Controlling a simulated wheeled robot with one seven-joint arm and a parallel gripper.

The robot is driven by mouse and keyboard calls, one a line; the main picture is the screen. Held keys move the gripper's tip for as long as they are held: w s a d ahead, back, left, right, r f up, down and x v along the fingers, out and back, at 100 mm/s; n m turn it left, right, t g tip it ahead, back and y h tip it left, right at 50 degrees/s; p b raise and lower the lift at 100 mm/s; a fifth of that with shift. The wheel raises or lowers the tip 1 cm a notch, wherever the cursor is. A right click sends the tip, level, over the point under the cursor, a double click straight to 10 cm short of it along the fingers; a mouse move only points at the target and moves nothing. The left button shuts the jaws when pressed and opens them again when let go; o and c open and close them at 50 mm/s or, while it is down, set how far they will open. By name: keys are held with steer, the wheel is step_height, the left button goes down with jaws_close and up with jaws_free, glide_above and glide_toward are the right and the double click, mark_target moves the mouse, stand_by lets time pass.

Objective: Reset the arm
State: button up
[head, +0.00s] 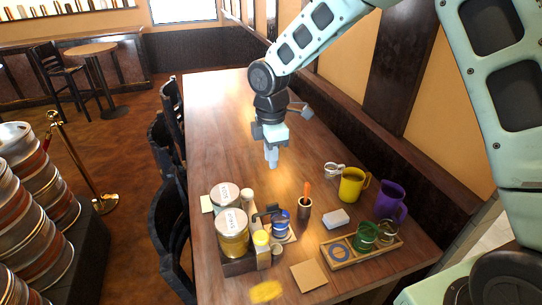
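My gripper (272,157) hangs over the long wooden table (215,110), pointing down, above a bare stretch behind the group of objects. My arm reaches in from the upper right. The fingertips look close together, but the gripper is small here and I cannot tell whether it is shut. I see nothing hanging from it.
Below my gripper stand a yellow mug (352,186), purple mug (391,200), cup with an orange-handled tool (305,207), caddy with tins (232,233), and wooden tray (338,261) with a green mug (366,236). Chairs line the left side. The far table is clear.

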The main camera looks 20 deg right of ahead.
stand_by(0.4)
steer(key=s+a+r+m, duration=0.2)
steer(key=s+a+r, duration=0.1)
steer(key=s, duration=0.5)
steer(key=s+a+r+m, duration=0.2)
steer(key=s+r, duration=0.1)
steer(key=s, duration=0.4)
steer(key=s+d+r+m, duration=0.1)
steer(key=s+m, duration=0.5)
steer(key=s, duration=1)
steer(key=shift+d+r+m+y, duration=0.3)
steer(key=shift+d+r, duration=0.05)
steer(key=shift+r, duration=0.15)
